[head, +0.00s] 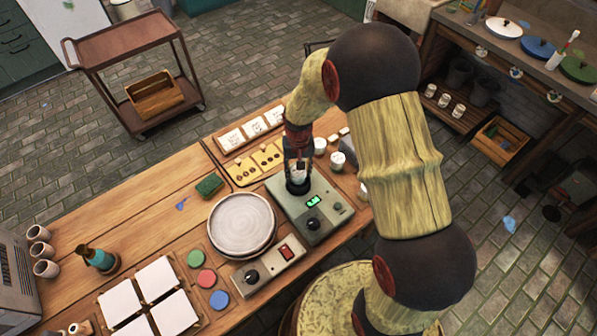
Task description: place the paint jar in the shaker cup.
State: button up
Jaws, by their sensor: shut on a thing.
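My gripper (298,179) points down over the grey-green machine (318,232) with a green display and a dark knob. It is shut on a small whitish paint jar (298,172); the fingers hide part of the jar. The black shaker cup (298,188) sits at the far left part of that machine, right below the jar. The jar is at the cup's mouth; I cannot tell how deep it sits in the cup.
A round grey plate (241,222) on a turntable stands left of the machine, with a control box (268,274) in front. A green sponge (209,185) and card trays lie behind. My arm crosses the right side.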

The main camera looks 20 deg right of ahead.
jog(key=shift+s+f, duration=0.45)
jog(key=shift+f, duration=0.25)
jog(key=o, duration=1.3)
jog(key=shift+w+f, duration=0.15)
jog(key=shift+w, duration=0.05)
jog(key=shift+c, duration=0.2)
jog(key=shift+o, duration=0.8)
notch_tip(320, 180, up, 12)
jog(key=shift+w+r, duration=0.25)
